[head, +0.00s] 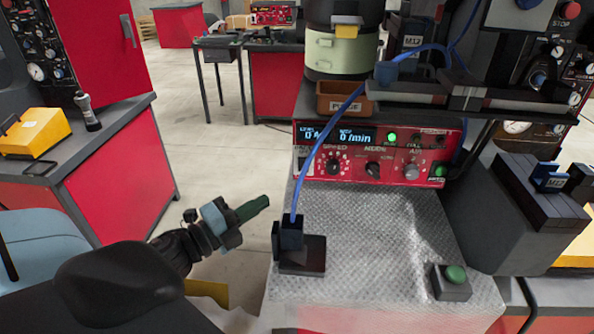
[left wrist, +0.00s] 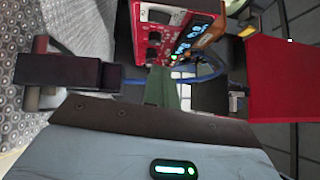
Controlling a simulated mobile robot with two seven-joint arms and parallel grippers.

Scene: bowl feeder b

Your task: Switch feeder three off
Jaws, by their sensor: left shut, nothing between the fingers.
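A red feeder control panel (head: 312,172) faces me above the metal plate. Its display (head: 340,134) is lit and reads 0/min. A lit green lamp (head: 392,137) sits right of the display, and a green button (head: 438,171) is at the panel's lower right. Knobs (head: 373,170) line its lower half. The panel also shows tilted in the left wrist view (left wrist: 152,37). I cannot read which feeder number it is. My left gripper (head: 264,203) is shut and empty, left of the plate and apart from the panel. Its green fingers show in the left wrist view (left wrist: 160,86). My right gripper is out of view.
A dark sensor block (head: 302,255) with a blue cable (head: 318,150) stands on the plate (head: 365,230), close right of my left gripper. A green push-button box (head: 452,282) is at front right. A brown bin (head: 340,99) and the feeder bowl are above the panel.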

